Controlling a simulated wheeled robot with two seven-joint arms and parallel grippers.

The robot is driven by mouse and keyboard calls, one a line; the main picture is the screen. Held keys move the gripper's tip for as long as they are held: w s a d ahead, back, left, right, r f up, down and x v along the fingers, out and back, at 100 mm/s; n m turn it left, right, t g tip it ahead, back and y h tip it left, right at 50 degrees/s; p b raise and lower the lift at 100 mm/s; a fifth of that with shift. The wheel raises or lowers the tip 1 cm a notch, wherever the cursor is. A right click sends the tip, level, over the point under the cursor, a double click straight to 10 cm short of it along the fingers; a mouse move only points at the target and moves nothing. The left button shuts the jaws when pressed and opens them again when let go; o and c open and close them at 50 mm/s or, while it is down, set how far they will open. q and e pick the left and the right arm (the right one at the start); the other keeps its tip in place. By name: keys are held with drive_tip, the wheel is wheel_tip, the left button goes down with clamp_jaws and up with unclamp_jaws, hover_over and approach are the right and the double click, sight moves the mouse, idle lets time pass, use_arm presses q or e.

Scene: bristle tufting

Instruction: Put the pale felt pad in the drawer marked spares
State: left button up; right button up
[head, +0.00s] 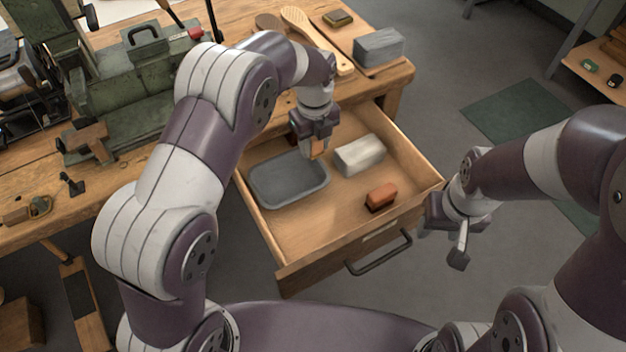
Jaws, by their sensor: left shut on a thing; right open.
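A drawer (290,235) is pulled out from the bench. Its front has a handle and a small pale label (381,229) that I cannot read. A pale, whitish block (360,155), which looks like the felt pad, lies on the drawer floor toward the back right. My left gripper (316,152) is over the drawer, between a grey tray and the pale block. It is shut on a small orange-tan piece (318,147), mostly hidden by the fingers. My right gripper (441,243) is open and empty, outside the drawer beyond its front right corner.
The grey tray (288,199) fills the drawer's left side and looks empty. An orange-red block (381,196) lies near the drawer front. On the bench top (392,83) are a grey block (378,46), a wooden brush (310,33) and a green machine (140,75). The drawer's middle floor is clear.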

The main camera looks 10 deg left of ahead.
use_arm(q)
drive_tip(key=b, duration=0.2)
hover_over(335, 215)
wheel_tip(335, 215, down, 7)
drive_tip(key=shift+r, duration=0.2)
drive_tip(key=shift+f+b, duration=0.35)
drive_tip(key=shift+f, duration=1.6)
drive_tip(key=shift+f, duration=0.15)
drive_tip(key=o, duration=1.1)
wheel_tip(335, 215, up, 11)
drive_tip(key=p, duration=0.3)
drive_tip(key=s+a+r+n, duration=0.1)
drive_tip(key=s+a+n, duration=0.2)
drive_tip(key=a+n, duration=0.3)
drive_tip(key=s+a+r+n+t, duration=0.1)
drive_tip(key=s+a+n, duration=0.3)
drive_tip(key=n, duration=0.9)
drive_tip(key=s+a+r+n, duration=0.2)
drive_tip(key=s+a+n, duration=0.1)
drive_tip(key=a+n, duration=0.5)
drive_tip(key=shift+s+n, duration=0.35)
drive_tip(key=shift+n, duration=0.35)
